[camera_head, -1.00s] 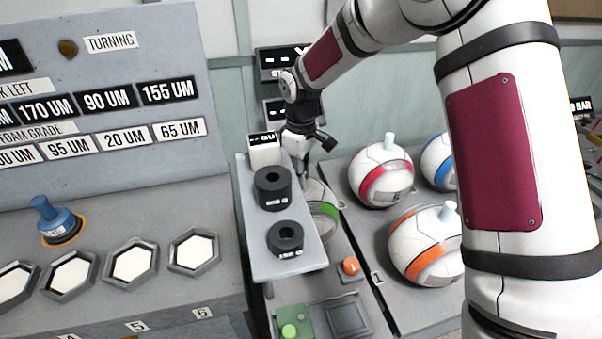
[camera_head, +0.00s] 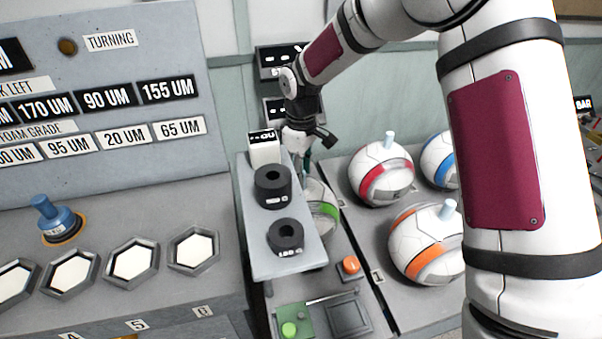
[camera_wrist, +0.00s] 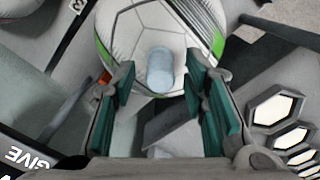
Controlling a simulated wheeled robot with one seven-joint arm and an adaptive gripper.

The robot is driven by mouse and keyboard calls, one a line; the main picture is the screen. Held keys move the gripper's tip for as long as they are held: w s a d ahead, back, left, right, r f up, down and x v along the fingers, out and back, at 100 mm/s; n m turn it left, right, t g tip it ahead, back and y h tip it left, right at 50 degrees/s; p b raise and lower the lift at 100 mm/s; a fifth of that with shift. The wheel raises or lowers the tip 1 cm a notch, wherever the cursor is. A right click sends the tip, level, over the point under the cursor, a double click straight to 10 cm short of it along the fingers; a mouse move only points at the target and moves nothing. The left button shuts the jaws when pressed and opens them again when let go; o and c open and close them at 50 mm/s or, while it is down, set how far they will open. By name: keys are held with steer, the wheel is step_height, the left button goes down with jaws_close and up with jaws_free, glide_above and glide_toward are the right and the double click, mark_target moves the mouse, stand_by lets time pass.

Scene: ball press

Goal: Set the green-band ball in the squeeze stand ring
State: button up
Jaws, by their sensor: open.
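The green-band ball (camera_head: 325,212) is white with a green band and sits low beside the grey raised shelf, partly hidden by it in the head view. In the wrist view the ball (camera_wrist: 142,45) lies just beyond my fingers, with its pale blue peg (camera_wrist: 160,72) pointing toward the camera, between the fingertip lines. My gripper (camera_wrist: 160,95) is open, with teal pads on either side of the peg and apart from it. In the head view my gripper (camera_head: 306,165) is above the ball, mostly hidden. The ring of the squeeze stand cannot be made out under the ball.
Red-band (camera_head: 383,175), orange-band (camera_head: 428,245) and blue-band (camera_head: 440,160) balls stand to the right. The raised shelf (camera_head: 262,240) holds two black weights (camera_head: 285,237). An orange button (camera_head: 350,267) and a green button (camera_head: 290,329) are in front. Hexagonal recesses (camera_head: 193,248) lie left.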

step_height(320, 180, up, 12)
steer(key=b, duration=0.1)
steer(key=shift+f+b, duration=0.15)
steer(key=shift+b, duration=0.15)
steer(key=s+d+r+m+t, duration=0.1)
steer(key=s+d+r+m, duration=0.2)
steer(key=s+d+r, duration=0.3)
steer(key=s+d+r+m+t, duration=0.15)
steer(key=s+d+r, duration=0.25)
steer(key=s, duration=0.4)
steer(key=s+d+m+t, duration=0.1)
steer(key=s+d+m, duration=0.1)
steer(key=s, duration=0.6)
steer(key=s+d+f+m+t, duration=0.1)
steer(key=s+d+m, duration=0.2)
steer(key=s, duration=0.5)
steer(key=shift+s+d+m, duration=0.2)
steer(key=shift+d+m, duration=0.15)
steer(key=shift+m, duration=0.5)
steer(key=shift+t, duration=0.25)
